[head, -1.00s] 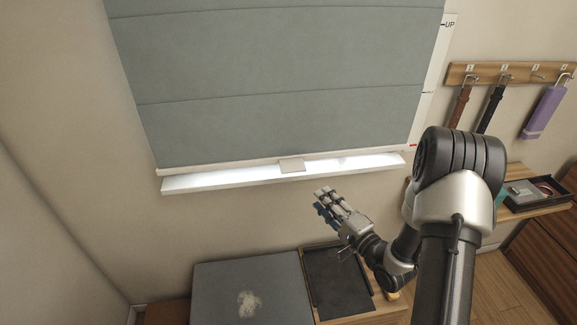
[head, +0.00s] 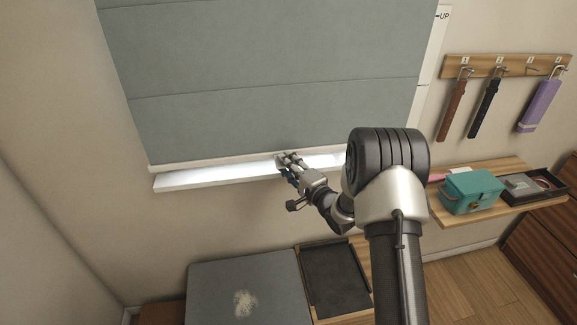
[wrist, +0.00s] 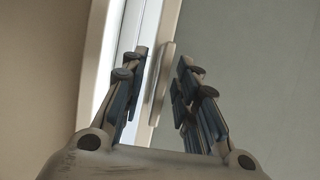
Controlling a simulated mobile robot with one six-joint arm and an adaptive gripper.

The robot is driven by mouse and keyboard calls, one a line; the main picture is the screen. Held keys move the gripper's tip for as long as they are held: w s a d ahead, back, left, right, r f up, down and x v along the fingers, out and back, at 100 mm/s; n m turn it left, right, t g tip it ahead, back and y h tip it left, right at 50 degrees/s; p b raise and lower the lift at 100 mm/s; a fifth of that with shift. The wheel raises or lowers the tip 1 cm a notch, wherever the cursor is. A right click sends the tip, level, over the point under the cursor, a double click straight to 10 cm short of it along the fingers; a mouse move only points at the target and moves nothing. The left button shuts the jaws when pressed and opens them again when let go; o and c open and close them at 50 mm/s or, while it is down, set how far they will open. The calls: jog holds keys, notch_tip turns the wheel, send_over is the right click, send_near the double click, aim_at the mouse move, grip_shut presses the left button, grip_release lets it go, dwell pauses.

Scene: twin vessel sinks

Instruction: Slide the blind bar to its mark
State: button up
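The grey fabric blind (head: 270,70) hangs low, and its pale bottom bar (head: 205,165) sits just above the bright sill. A pale pull tab (wrist: 160,80) on the bar shows in the wrist view. My gripper (head: 287,160) is at the tab in the head view and mostly covers it there. In the wrist view my gripper (wrist: 160,58) is open, with the tab between its fingers and a visible gap on the right side. A white scale strip (head: 430,55), lettered UP at its top, runs beside the blind. Its lower end is hidden behind my arm.
A bright sill (head: 210,178) lies below the bar. A hook rail (head: 510,66) with straps and a purple item hangs at right. Below it, a shelf (head: 465,213) holds a teal box (head: 470,190) and a dark tray (head: 535,187). A black tray (head: 335,280) lies below my gripper.

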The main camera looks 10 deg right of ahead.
grip_shut()
dwell(0.4)
dwell(0.4)
